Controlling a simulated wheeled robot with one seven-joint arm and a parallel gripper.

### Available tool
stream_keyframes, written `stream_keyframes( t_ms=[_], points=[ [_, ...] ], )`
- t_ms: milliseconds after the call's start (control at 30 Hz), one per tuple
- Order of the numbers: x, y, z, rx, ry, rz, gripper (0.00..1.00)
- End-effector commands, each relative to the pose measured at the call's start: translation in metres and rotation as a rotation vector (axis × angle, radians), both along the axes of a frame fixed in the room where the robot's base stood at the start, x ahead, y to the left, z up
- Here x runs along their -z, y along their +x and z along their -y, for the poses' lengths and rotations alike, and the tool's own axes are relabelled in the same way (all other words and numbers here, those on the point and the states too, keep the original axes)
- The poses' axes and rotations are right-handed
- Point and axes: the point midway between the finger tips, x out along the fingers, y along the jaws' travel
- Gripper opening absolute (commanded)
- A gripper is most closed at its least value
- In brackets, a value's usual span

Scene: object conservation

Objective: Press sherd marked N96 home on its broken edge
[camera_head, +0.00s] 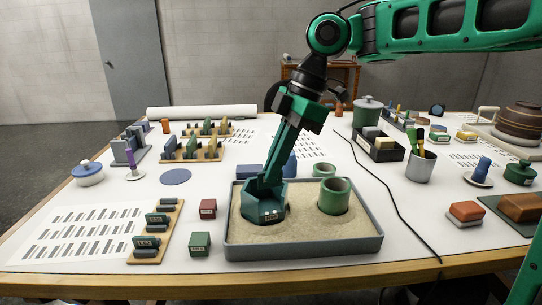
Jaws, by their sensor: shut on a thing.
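A sand tray (305,249) with a grey-blue rim stands at the front middle of the table. A dark teal angular piece (264,207) sits at the left in its sand, with a small pale label low on its front; the writing is too small to read. My gripper (273,182) reaches down from the upper right, tilted, and is shut at the top of this piece. Its fingertips and the grip itself are hard to make out. A green hollow cylinder (334,194) stands upright in the sand to the right, apart from the gripper. I cannot make out a broken edge or a separate N96 sherd.
A dark red block (208,208) and a green block (200,243) lie left of the tray, beside a wooden rack (157,232). A black cable (400,218) runs along the right. A grey cup of tools (420,165) stands behind it. The left front holds a printed sheet (75,232).

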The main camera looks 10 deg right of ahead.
Motion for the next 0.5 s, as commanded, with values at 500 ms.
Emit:
stream_keyframes(
  t_ms=[500],
  points=[
    [0.040,0.000,0.001,0.002,0.000,-0.002,0.00]
  ],
)
